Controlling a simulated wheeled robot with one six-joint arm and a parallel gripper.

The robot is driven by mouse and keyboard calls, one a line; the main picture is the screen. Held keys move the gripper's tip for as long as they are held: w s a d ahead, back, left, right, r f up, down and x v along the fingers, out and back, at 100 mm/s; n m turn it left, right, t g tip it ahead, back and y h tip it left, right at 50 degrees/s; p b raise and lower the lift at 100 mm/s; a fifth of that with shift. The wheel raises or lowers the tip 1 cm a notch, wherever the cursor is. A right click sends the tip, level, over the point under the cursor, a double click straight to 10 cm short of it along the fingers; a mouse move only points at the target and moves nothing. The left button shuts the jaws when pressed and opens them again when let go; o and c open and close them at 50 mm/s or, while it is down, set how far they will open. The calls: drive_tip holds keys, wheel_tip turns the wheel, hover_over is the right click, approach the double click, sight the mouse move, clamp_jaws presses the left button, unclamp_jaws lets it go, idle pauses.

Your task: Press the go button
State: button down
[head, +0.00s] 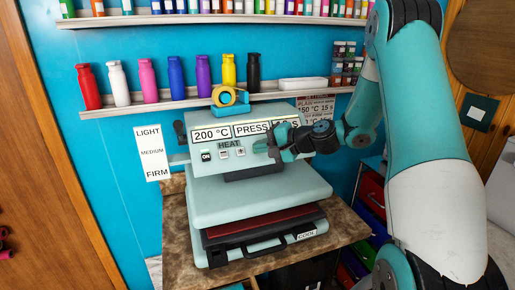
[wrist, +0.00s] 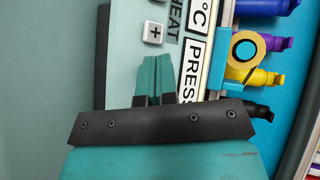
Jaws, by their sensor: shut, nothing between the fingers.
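The heat press (head: 258,195) stands on a brown counter, its pale control panel (head: 200,156) facing me. The panel has displays reading "200 °C" and "PRESS", and a third whose text is partly hidden. An ON switch (head: 206,156) and HEAT minus and plus buttons (head: 240,152) sit below. I see no button marked go; my gripper covers the panel's right part. My gripper (head: 260,146) is shut and empty in front of the panel, just right of the plus button. In the wrist view its teal fingers (wrist: 155,60) point toward the panel near the plus button (wrist: 153,33). Contact cannot be told.
A yellow tape roll (head: 229,97) sits above the panel. Shelves (head: 180,103) with coloured bottles run along the blue wall behind. The press's lower tray (head: 265,240) has a black handle at the front. A drawer unit (head: 370,200) stands right of the counter.

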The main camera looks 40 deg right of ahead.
drive_tip(key=s+r+p, duration=0.1)
drive_tip(key=s+a+r, duration=0.1)
drive_tip(key=s+r, duration=0.1)
drive_tip(key=shift+s+r+p, duration=0.2)
drive_tip(key=shift+r+p, duration=0.05)
drive_tip(key=shift+p, duration=0.1)
idle(0.3)
idle(0.4)
